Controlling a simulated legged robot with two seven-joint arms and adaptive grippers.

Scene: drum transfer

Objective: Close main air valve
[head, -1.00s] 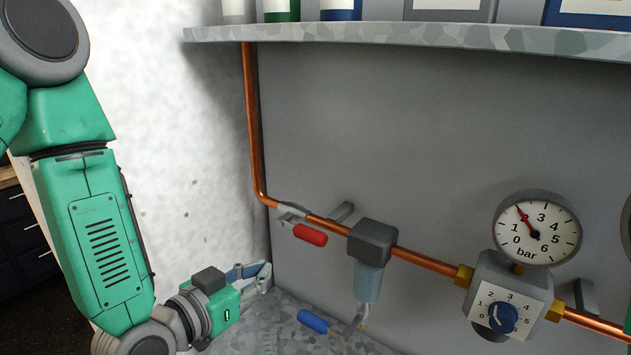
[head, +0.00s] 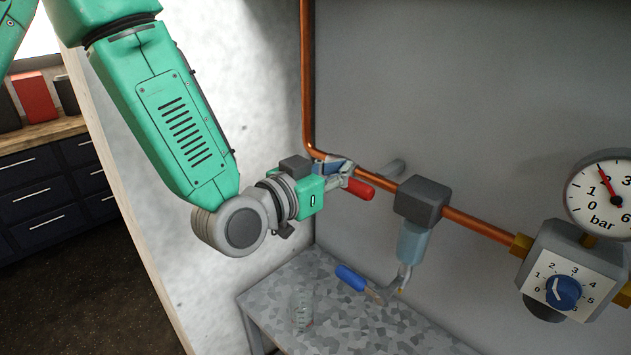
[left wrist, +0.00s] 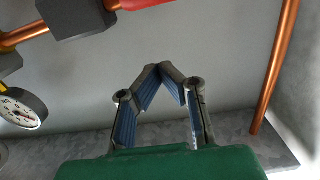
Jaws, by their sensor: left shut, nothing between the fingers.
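The main air valve's red lever (head: 359,188) sits on the copper pipe, just left of the dark filter block. It points right and slightly down, roughly along the pipe. My left gripper (head: 345,171) is at the lever's left end, close to the pipe. In the left wrist view, my left gripper (left wrist: 163,70) has its fingertips together with nothing between them. The red lever (left wrist: 140,3) shows there only at the top edge, beyond the fingers. I cannot tell whether the fingers touch the lever. The lever's pivot is partly hidden behind the gripper. My right gripper is not in view.
The copper pipe (head: 308,80) drops along the wall and bends right to the filter block (head: 421,201) and the regulator (head: 570,270) with its gauge (head: 603,195). Cabinets stand at far left.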

